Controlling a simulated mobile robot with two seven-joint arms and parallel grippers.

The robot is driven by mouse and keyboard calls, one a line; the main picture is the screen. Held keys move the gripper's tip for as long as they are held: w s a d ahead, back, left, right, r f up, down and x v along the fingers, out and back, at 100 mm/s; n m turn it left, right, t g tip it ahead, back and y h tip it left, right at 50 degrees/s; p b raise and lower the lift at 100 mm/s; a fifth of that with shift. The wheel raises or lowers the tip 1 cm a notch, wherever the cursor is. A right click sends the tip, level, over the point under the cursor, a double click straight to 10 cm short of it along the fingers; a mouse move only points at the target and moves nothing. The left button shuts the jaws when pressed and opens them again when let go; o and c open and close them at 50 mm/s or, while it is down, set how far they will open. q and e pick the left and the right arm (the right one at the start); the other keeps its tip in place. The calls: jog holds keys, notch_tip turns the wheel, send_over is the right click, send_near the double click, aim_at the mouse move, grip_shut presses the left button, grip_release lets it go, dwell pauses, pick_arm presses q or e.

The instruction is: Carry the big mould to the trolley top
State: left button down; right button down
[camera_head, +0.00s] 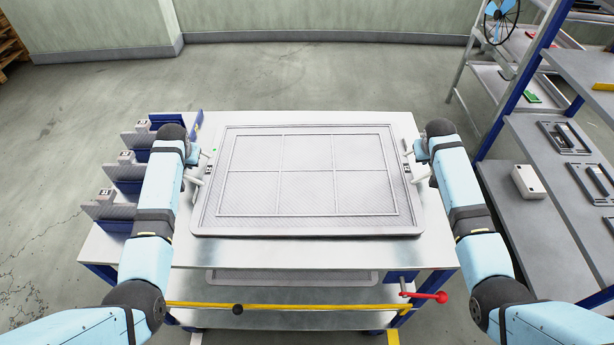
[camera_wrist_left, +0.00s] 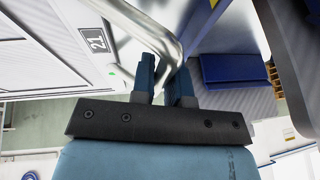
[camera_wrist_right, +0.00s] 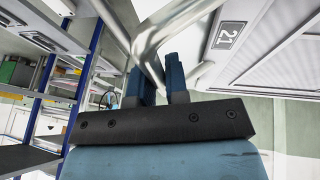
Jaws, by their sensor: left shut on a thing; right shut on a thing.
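The big mould (camera_head: 308,190) is a wide grey tray with a raised rim and a gridded inner panel. It lies level over the pale metal trolley top (camera_head: 400,120); I cannot tell whether it rests on it or hangs just above. My left gripper (camera_head: 193,160) is shut on the mould's left bar handle, which also shows in the left wrist view (camera_wrist_left: 168,40). My right gripper (camera_head: 415,158) is shut on the right bar handle, seen in the right wrist view (camera_wrist_right: 152,45). A "21" label (camera_wrist_right: 228,35) shows on the mould's side.
Below the front edge are a yellow bar (camera_head: 285,306), a red-knobbed lever (camera_head: 430,296) and a lower shelf. A grey shelf rack (camera_head: 515,180) stands close on the right. Open floor lies behind.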

pick_arm(q)
jog(key=c, duration=1.4)
grip_release()
pick_arm(e)
jog(key=c, duration=1.4)
grip_release()
pick_arm(q)
jog(key=shift+o, duration=1.4)
jog(key=shift+s+r, duration=0.15)
pick_arm(e)
jog(key=shift+o, duration=1.4)
jog(key=shift+s+r, duration=0.15)
pick_arm(q)
jog(key=shift+s, duration=0.1)
pick_arm(e)
jog(key=shift+s, duration=0.1)
pick_arm(q)
jog(key=shift+r, duration=0.15)
pick_arm(e)
jog(key=shift+r, duration=0.1)
pick_arm(q)
jog(key=v, duration=1.1)
jog(key=shift+s+r, duration=0.25)
jog(key=shift+r, duration=0.05)
pick_arm(e)
jog(key=v, duration=1.1)
jog(key=shift+s+r, duration=0.15)
jog(key=shift+r, duration=0.2)
jog(key=shift+a+f, duration=0.1)
jog(key=shift+f, duration=0.05)
